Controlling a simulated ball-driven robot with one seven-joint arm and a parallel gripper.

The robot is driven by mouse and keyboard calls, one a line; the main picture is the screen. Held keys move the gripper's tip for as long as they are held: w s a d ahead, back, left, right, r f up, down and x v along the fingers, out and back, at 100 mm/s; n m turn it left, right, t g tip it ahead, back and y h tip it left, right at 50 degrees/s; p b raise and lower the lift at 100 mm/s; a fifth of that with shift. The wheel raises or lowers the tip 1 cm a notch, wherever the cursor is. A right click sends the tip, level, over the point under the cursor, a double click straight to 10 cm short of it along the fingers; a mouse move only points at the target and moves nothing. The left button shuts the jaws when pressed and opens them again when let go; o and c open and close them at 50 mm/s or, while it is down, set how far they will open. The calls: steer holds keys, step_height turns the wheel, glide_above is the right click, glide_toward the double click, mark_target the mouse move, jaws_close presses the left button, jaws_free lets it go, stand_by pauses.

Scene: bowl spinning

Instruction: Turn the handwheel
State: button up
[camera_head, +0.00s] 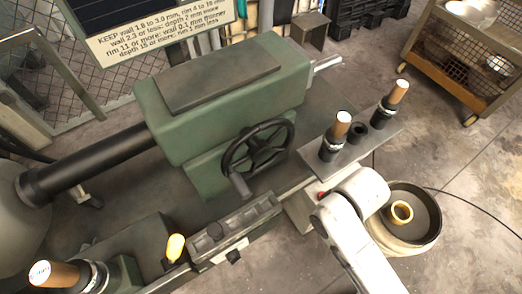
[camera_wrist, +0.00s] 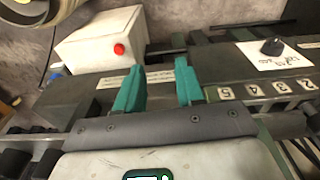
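The handwheel (camera_head: 258,147) is a dark spoked wheel on the front of the green lathe headstock (camera_head: 225,95) in the head view. Its handle (camera_head: 239,186) hangs at the lower left of the rim. In the wrist view my gripper (camera_wrist: 158,85) has two teal fingers set apart with nothing between them. The wheel is not visible in the wrist view. In the head view my white arm (camera_head: 345,240) is at the lower right, apart from the wheel, and my gripper is not clearly seen.
A white box with a red button (camera_wrist: 119,48) lies beyond my fingers. Numbered labels (camera_wrist: 252,90) and a black knob (camera_wrist: 272,46) are to the right. A tool plate (camera_head: 345,150) with wooden-handled tools is right of the wheel. A round bin (camera_head: 430,225) stands beyond my arm.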

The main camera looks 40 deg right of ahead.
mark_target(239, 183)
steer(key=shift+o, duration=0.3)
steer(key=shift+o, duration=0.7)
steer(key=shift+d, duration=0.1)
steer(key=shift+o, duration=0.4)
steer(key=shift+d+n+h, duration=0.25)
steer(key=shift+n+h, duration=0.15)
steer(key=shift+n, duration=0.1)
steer(key=w+r+n+t+h, duration=0.6)
steer(key=r+n+t+h, duration=0.3)
steer(key=n, duration=0.8)
steer(key=s+a+r+n+t+y, duration=0.1)
steer(key=a+r+n+t+y, duration=0.25)
steer(key=a+n, duration=0.55)
steer(key=s+a+r+n+t+y, duration=0.1)
steer(key=a+r+n+t+y, duration=0.1)
steer(key=a+n+t+y, duration=0.55)
steer(key=w+n+g+p, duration=0.1)
steer(key=w, duration=0.2)
steer(key=w+n+g+h, duration=0.1)
steer(key=w, duration=0.3)
steer(key=w+n+g+h+p, duration=0.1)
steer(key=w, duration=0.3)
steer(key=shift+d+n+p, duration=0.25)
steer(key=shift+p, duration=0.05)
